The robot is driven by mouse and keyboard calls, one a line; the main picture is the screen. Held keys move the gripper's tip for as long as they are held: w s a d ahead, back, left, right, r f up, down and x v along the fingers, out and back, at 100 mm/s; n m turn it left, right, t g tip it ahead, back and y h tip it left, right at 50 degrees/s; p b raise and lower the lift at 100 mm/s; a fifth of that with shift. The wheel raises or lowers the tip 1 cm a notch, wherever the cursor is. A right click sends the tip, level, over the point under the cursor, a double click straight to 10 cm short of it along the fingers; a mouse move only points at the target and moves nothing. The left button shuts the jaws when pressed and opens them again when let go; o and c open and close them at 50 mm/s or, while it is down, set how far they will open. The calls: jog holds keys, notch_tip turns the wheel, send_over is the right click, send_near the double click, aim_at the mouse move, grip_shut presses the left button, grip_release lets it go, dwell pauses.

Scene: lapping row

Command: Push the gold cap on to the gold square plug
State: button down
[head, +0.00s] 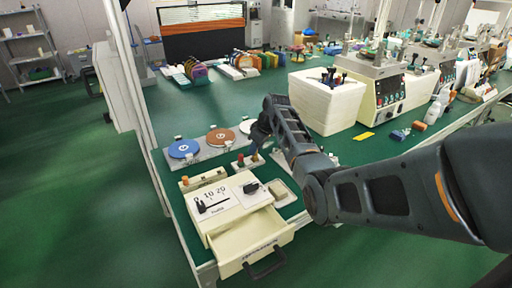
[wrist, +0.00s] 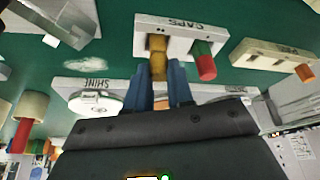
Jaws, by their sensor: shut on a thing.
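My gripper (wrist: 166,78) shows its two blue fingers in the wrist view, closed on a gold cap (wrist: 158,67). The gold square plug (wrist: 157,43) stands on the white board marked CAPS (wrist: 205,27), directly in line with the cap. Cap and plug look to be touching or nearly so; I cannot tell how far the cap is on. Beside them on the board stands a green peg with a red end (wrist: 205,68). In the head view my gripper (head: 258,140) is low over the bench, and the gold parts are hidden or too small to make out.
Blue (head: 184,148) and brown (head: 220,137) discs lie on a grey plate behind. A cream box with an open drawer (head: 255,245) stands in front. Another pale board (wrist: 262,55) with an orange piece (wrist: 304,72) is near.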

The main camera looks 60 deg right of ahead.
jog(key=shift+f, duration=0.25)
jog(key=c, duration=0.9)
grip_release()
jog(key=shift+r, duration=0.1)
jog(key=v, duration=0.7)
jog(key=shift+r, duration=0.35)
jog(key=shift+s, duration=0.1)
jog(key=shift+s, duration=0.15)
